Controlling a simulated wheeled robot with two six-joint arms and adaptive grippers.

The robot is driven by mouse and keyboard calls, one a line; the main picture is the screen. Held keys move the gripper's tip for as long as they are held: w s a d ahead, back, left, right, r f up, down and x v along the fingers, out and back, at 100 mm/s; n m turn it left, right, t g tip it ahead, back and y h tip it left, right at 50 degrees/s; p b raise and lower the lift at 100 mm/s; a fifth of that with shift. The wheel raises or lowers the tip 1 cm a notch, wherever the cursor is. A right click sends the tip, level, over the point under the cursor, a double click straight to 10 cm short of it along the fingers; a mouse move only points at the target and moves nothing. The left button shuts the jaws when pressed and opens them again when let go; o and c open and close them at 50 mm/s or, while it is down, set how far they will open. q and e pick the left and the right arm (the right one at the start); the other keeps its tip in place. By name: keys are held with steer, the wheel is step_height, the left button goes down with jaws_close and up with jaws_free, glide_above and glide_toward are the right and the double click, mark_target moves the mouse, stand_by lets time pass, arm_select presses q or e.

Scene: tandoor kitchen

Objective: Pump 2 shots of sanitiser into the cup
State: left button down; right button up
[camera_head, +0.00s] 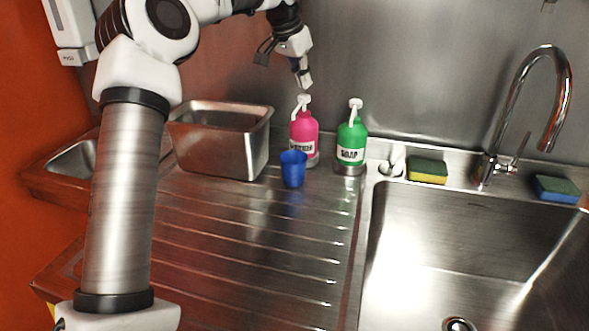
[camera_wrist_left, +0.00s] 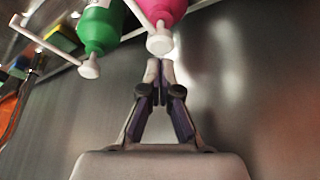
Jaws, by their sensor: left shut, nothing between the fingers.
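A pink pump bottle (camera_head: 304,132) with a white pump head (camera_head: 303,101) stands at the back of the drainboard; its label is partly hidden by the cup. A blue cup (camera_head: 293,170) stands in front of it. My left gripper (camera_head: 305,84) is shut and empty, pointing down just above the pink bottle's pump head. In the left wrist view the shut fingertips (camera_wrist_left: 160,66) are close to the pink bottle's white pump head (camera_wrist_left: 160,42); I cannot tell whether they touch. My right gripper is not in view.
A green soap bottle (camera_head: 351,146) stands right of the pink bottle. A steel bin (camera_head: 222,150) is to the left. Sponges (camera_head: 427,170) and a tap (camera_head: 487,170) border the sink (camera_head: 450,250) at right. The drainboard's front (camera_head: 250,260) is clear.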

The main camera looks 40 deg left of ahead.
mark_target(304, 95)
arm_select(q)
steer(key=shift+f, duration=0.15)
stand_by(0.5)
steer(key=shift+f+b, duration=1.05)
steer(key=shift+f, duration=0.45)
step_height(304, 95, up, 3)
steer(key=p, duration=0.3)
steer(key=shift+r+p, duration=0.1)
steer(key=shift+p, duration=0.3)
